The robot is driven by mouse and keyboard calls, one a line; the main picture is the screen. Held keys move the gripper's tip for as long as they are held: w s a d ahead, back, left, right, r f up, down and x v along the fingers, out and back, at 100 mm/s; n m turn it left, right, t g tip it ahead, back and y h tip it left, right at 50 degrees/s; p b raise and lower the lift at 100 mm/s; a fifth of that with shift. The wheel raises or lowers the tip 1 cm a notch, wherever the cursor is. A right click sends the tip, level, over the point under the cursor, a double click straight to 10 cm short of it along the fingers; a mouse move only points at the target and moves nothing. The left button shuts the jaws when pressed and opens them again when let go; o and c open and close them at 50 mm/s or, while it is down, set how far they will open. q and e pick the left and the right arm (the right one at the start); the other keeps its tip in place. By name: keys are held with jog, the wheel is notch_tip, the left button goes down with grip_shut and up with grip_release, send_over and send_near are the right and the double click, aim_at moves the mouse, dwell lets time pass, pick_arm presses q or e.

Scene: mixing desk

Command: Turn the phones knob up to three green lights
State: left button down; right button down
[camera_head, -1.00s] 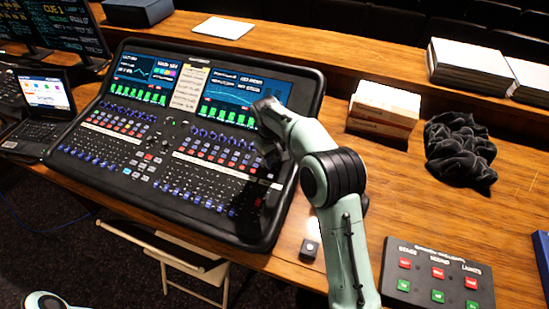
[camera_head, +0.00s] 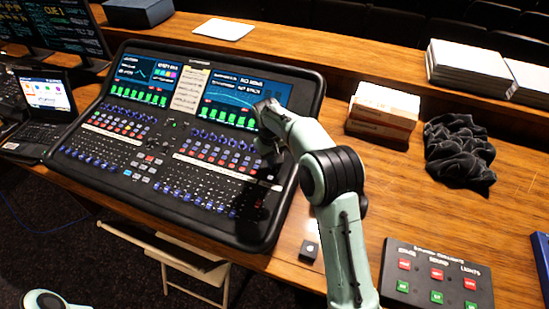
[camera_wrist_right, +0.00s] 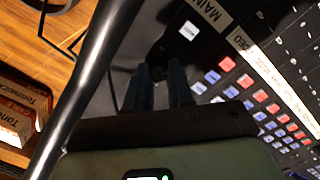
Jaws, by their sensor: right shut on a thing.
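The mixing desk (camera_head: 150,185) is a black console with two screens, rows of coloured buttons and blue knobs. My right gripper (camera_head: 268,152) is over its right side, below the right screen, and my wrist partly hides that area. In the right wrist view, the right gripper (camera_wrist_right: 160,72) points at the dark panel, its two dark fingers close together and shut on the small dark phones knob, which is mostly hidden between the tips. The knob's own ring of lights cannot be made out. My left gripper is out of view.
A label strip (camera_wrist_right: 255,55) and rows of red and blue buttons (camera_wrist_right: 228,65) lie right of the fingers. Boxes (camera_head: 382,108), a black cloth (camera_head: 458,150) and a button box (camera_head: 438,275) stand right of the desk. A laptop (camera_head: 42,105) is at left.

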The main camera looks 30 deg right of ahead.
jog(key=m+p, duration=0.1)
jog(key=m, duration=0.4)
jog(key=shift+r, duration=0.1)
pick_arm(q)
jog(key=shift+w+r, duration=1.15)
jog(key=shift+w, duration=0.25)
pick_arm(e)
jog(key=shift+d+m+y, duration=0.1)
jog(key=shift+m+y, duration=0.3)
jog(key=shift+m, duration=2)
jog(key=c, duration=1)
grip_release()
jog(key=r, duration=1.3)
jog(key=shift+a+r, duration=0.15)
jog(key=shift+a, duration=0.25)
